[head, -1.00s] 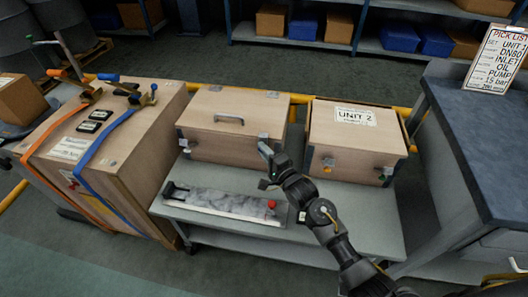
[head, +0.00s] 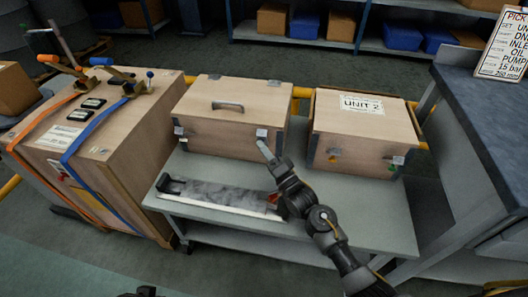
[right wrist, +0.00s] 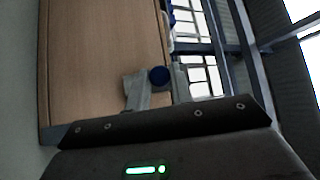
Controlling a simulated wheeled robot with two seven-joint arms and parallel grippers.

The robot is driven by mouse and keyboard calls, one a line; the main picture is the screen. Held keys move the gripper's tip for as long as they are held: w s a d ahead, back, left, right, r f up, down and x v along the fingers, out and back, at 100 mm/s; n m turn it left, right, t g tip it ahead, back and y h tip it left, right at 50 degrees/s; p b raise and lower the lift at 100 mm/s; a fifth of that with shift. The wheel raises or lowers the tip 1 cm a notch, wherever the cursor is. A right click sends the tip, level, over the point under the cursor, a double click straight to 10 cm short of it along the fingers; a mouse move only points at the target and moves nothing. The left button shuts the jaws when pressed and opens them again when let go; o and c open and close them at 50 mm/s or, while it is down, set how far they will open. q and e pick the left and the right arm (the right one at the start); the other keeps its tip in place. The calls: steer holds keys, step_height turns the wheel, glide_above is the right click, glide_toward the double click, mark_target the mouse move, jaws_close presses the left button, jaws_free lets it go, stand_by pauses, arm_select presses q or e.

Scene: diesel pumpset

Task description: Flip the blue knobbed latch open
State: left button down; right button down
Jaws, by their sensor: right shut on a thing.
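The blue knobbed latch (right wrist: 159,77) shows its round blue knob beside a grey piece in the right wrist view, against the wooden side of a box. In the head view the middle wooden box (head: 232,110) has a grey latch plate (head: 261,134) near its front right corner, lid down. My right gripper (head: 265,151) is at that corner, shut on the blue knobbed latch. It hides the knob in the head view. How far the latch is turned I cannot tell.
A UNIT 2 box (head: 365,135) with an orange and a green knob stands close on the right. A grey tray-like part (head: 218,199) lies on the cart (head: 330,215) in front. A strapped crate (head: 100,150) stands left, a workbench (head: 490,130) right.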

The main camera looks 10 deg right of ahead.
arm_select(q)
steer(key=shift+r, duration=0.15)
arm_select(e)
steer(key=c, duration=1.2)
jaws_free()
steer(key=shift+c, duration=0.2)
steer(key=shift+s, duration=0.1)
arm_select(q)
steer(key=shift+a+f+p, duration=0.1)
steer(key=shift+f+p, duration=0.3)
steer(key=shift+f, duration=0.3)
arm_select(e)
steer(key=shift+v, duration=5.35)
steer(key=shift+f, duration=0.1)
